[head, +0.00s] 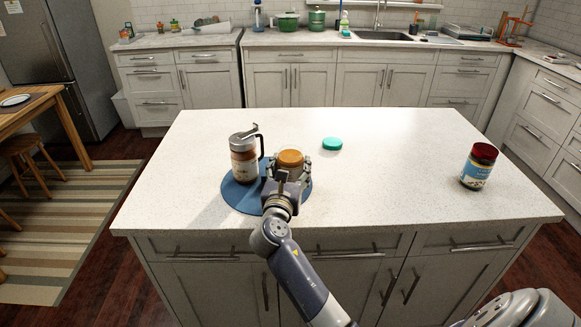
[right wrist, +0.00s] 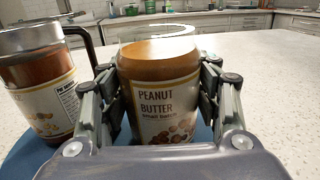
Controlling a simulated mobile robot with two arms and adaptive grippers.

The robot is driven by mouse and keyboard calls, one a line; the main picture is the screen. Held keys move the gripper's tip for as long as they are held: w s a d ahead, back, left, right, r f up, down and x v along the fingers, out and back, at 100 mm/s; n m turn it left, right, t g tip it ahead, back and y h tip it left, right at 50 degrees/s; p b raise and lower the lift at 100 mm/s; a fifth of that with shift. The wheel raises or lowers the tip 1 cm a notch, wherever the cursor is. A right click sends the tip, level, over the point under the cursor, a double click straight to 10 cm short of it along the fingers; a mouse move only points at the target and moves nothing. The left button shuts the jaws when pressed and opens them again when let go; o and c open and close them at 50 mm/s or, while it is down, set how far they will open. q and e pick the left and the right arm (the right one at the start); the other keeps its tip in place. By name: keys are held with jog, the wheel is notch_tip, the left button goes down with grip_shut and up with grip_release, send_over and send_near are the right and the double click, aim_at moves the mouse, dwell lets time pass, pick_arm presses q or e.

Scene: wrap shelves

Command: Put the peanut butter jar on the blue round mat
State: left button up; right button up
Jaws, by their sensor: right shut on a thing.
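The peanut butter jar (head: 290,157) is a clear, lidless jar with tan contents; its label reads "PEANUT BUTTER" in the right wrist view (right wrist: 165,108). My right gripper (head: 288,172) is shut on it, with one finger on each side. The jar is upright over the right part of the blue round mat (head: 237,200). Its base is hidden behind my gripper, so I cannot tell whether it touches the mat. My left gripper is not in view.
A lidded, handled jar (head: 244,163) stands on the mat, close to the left of the peanut butter jar. A teal lid (head: 332,144) lies behind to the right. A red-lidded jar (head: 478,166) stands at the right of the white island (head: 400,190). The island's middle is clear.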

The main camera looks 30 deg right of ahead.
jog(key=o, duration=1.5)
jog(key=shift+f, duration=0.1)
jog(key=shift+o, duration=0.2)
jog(key=shift+s+a, duration=0.1)
jog(key=v, duration=1.1)
jog(key=shift+s+a+b, duration=0.25)
jog(key=shift+s+b, duration=0.05)
jog(key=shift+b, duration=0.1)
